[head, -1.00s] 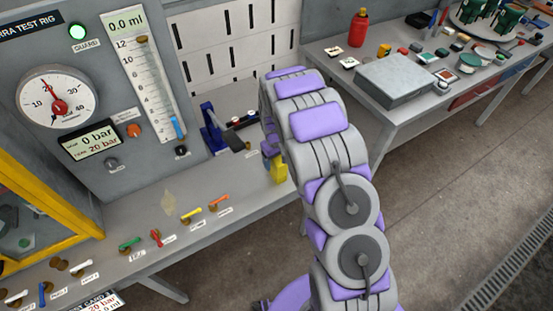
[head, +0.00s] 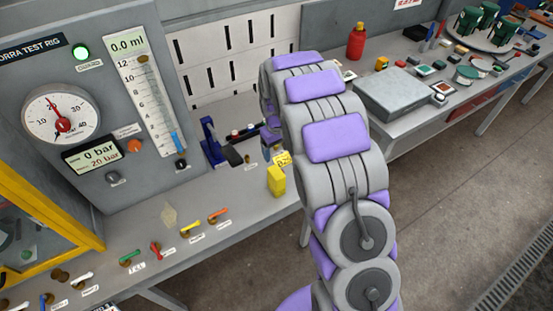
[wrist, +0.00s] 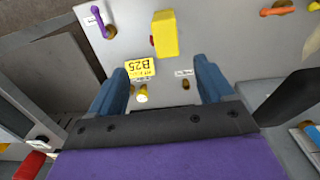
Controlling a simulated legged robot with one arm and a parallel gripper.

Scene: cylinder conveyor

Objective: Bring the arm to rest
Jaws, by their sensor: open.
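My gripper (wrist: 162,88) shows in the wrist view with its two blue fingers apart and nothing between them. It is above the grey bench top (wrist: 215,30). A yellow tag marked B25 (wrist: 141,69) and a small yellow-tipped fitting (wrist: 141,93) lie below the fingers. A yellow block (wrist: 165,34) stands beyond the fingertips, apart from them; it also shows in the head view (head: 276,181). In the head view my grey and purple arm is raised and bent over the bench, and it hides most of my gripper.
The test rig panel (head: 85,150) with gauge stands at the left, beside a yellow-framed guard (head: 50,215). Coloured levers (head: 157,250) line the bench front. A blue stand (head: 210,142) is near my arm. A second table at the back right holds a grey box (head: 398,92) and a red bottle (head: 356,42).

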